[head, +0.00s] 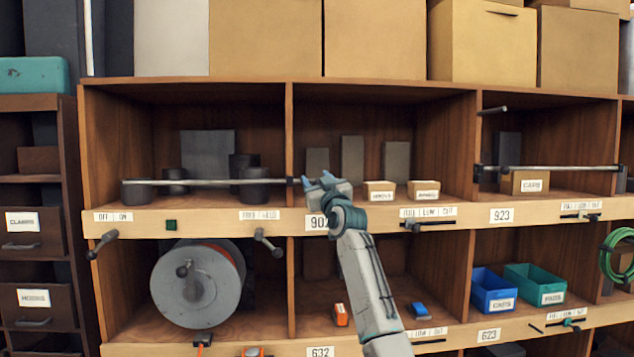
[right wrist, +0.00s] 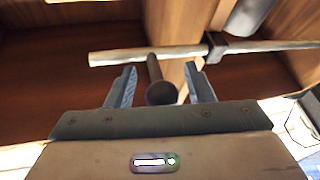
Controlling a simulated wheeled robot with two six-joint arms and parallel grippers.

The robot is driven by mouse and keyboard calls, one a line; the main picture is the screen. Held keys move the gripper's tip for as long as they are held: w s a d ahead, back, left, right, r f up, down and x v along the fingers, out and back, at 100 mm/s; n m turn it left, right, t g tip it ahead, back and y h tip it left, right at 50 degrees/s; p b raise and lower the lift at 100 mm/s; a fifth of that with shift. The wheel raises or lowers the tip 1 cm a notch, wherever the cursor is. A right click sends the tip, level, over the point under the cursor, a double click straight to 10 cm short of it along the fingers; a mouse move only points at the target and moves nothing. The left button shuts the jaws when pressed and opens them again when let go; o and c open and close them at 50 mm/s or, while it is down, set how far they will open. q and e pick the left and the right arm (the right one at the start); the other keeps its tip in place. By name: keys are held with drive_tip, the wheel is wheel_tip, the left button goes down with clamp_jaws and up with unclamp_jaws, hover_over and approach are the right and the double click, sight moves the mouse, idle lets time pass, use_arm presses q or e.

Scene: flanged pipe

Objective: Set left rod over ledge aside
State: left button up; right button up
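The left rod (head: 215,182) is a thin pale bar lying level across the front of the upper left compartment. Its right end meets a dark bracket (head: 291,181) at the divider. In the right wrist view the rod (right wrist: 130,57) crosses ahead of the fingers, with the dark bracket (right wrist: 216,44) to the right. A dark round-ended peg (right wrist: 160,92) stands out toward me between the two fingers. My right gripper (head: 317,178) is at the rod's right end, open, its fingers (right wrist: 160,72) either side of the peg with gaps visible. My left gripper is out of view.
The ledge (head: 375,220) runs below the upper compartments, with dark handles (head: 268,242) sticking out. Small boxes (head: 379,191) stand right of my gripper. A second rod (head: 560,168) crosses the right compartment. A large reel (head: 196,285) sits below left.

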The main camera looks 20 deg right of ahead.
drive_tip(key=b+v, duration=0.5)
drive_tip(key=v, duration=0.6)
drive_tip(key=shift+w, duration=0.1)
